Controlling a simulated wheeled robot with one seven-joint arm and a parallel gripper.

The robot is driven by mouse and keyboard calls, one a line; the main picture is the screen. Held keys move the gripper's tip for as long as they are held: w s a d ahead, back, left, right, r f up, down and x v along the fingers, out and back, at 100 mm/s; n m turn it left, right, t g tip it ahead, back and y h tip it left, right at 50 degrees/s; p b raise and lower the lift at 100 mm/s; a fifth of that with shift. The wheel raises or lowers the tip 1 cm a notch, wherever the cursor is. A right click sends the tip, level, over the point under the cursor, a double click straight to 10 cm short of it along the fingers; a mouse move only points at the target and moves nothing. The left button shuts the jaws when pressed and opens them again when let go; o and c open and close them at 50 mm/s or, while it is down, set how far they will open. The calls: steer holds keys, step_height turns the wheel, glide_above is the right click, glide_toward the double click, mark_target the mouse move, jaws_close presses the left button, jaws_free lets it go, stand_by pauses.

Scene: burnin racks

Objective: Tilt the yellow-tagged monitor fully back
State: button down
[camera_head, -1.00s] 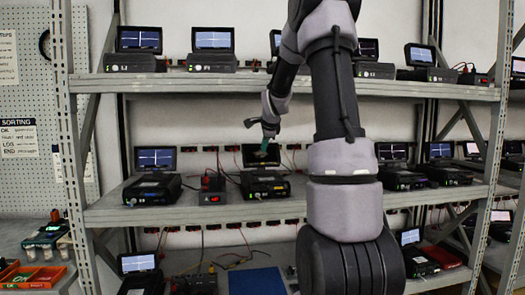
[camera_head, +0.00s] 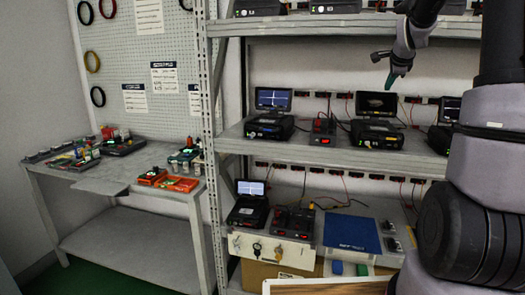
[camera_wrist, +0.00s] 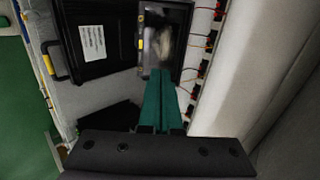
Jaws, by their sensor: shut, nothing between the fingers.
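The monitor in front of my gripper (camera_head: 377,104) stands on a black device (camera_head: 377,134) on the middle shelf. Its screen is dark with a blurred pale patch. In the wrist view the monitor (camera_wrist: 168,38) is near the top centre, with a small yellow mark (camera_wrist: 141,43) at its edge beside the device (camera_wrist: 95,38). My gripper (camera_head: 389,81) is shut and empty, with its green fingers pointing down near the monitor's upper right corner. In the wrist view the fingers (camera_wrist: 161,75) reach the monitor's near edge; I cannot tell whether they touch. The exact tilt is unclear.
Another device with a lit monitor (camera_head: 273,98) stands to the left, with a small red-lit box (camera_head: 323,130) between. Cables and sockets line the shelf back. The upper shelf (camera_head: 340,23) is above my gripper. A workbench (camera_head: 125,170) stands at the left.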

steer(key=s+a+r+n+y, duration=0.1)
steer(key=s+a+r+n, duration=0.1)
steer(key=s+a+n, duration=0.35)
steer(key=s+a+r+n+y, duration=0.1)
steer(key=s+a+r+n, duration=0.1)
steer(key=s+a, duration=0.6)
steer(key=s+a+f+n+g+y, duration=0.1)
steer(key=s+a+f+n, duration=0.1)
steer(key=s, duration=1)
steer(key=s+a+f+n+g+y, duration=0.1)
steer(key=s+a+n, duration=0.3)
steer(key=s+n, duration=0.3)
steer(key=s, duration=0.4)
steer(key=shift+s+a+f, duration=0.3)
steer(key=shift+s+f, duration=0.1)
